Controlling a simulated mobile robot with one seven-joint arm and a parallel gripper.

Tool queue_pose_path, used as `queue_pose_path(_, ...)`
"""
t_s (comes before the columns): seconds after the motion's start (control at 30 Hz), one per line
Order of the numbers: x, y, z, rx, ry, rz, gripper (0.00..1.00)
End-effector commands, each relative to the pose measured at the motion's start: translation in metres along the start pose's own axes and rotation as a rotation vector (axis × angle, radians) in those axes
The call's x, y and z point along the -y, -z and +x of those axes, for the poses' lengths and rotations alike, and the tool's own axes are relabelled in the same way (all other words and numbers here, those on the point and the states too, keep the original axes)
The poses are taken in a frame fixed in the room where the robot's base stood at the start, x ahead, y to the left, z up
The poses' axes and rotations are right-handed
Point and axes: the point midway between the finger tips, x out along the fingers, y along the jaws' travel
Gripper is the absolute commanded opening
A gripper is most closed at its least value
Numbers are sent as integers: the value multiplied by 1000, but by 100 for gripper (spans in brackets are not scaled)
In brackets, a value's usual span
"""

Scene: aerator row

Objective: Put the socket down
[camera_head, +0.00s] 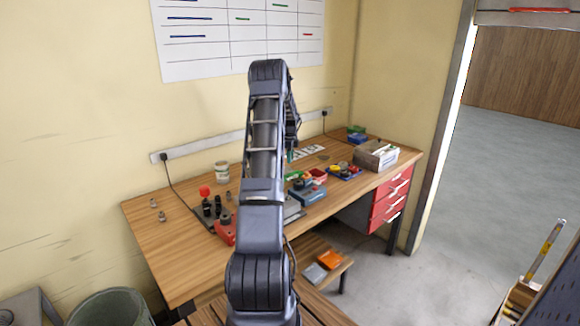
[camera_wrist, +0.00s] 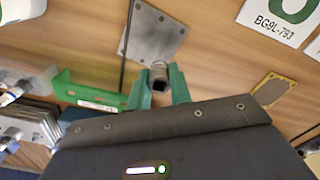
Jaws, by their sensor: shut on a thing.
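In the wrist view, my gripper (camera_wrist: 158,88) has two green fingers, shut on a small grey metal socket (camera_wrist: 159,73). The socket's open end faces the camera. The wooden bench top (camera_wrist: 205,55) lies beyond the fingertips, with a grey metal plate (camera_wrist: 152,38) with holes just past the socket. I cannot tell how far the socket is above the surface. In the head view, a bit of green finger (camera_head: 290,156) shows beside my arm over the workbench (camera_head: 142,222); the held socket is hidden there.
In the wrist view, a green bin (camera_wrist: 88,97) lies left, a white sign (camera_wrist: 283,18) and a brass-coloured plate (camera_wrist: 272,90) right. In the head view, two small metal pieces (camera_head: 162,216) stand on the left bench end. A grey box (camera_head: 375,155) stands at the right end.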

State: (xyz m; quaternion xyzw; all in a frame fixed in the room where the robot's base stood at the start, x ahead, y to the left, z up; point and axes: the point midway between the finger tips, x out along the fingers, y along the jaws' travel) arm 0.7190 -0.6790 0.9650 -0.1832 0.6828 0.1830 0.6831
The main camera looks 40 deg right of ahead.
Motion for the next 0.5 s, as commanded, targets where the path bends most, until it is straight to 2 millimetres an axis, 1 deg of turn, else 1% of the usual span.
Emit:
queue_pose_path(0.17,0,0,10,-1,-2,0,0)
queue_pose_path(0.4,0,0,41,0,-2,1,0)
queue_pose_path(0.5,0,0,46,1,0,1,0)
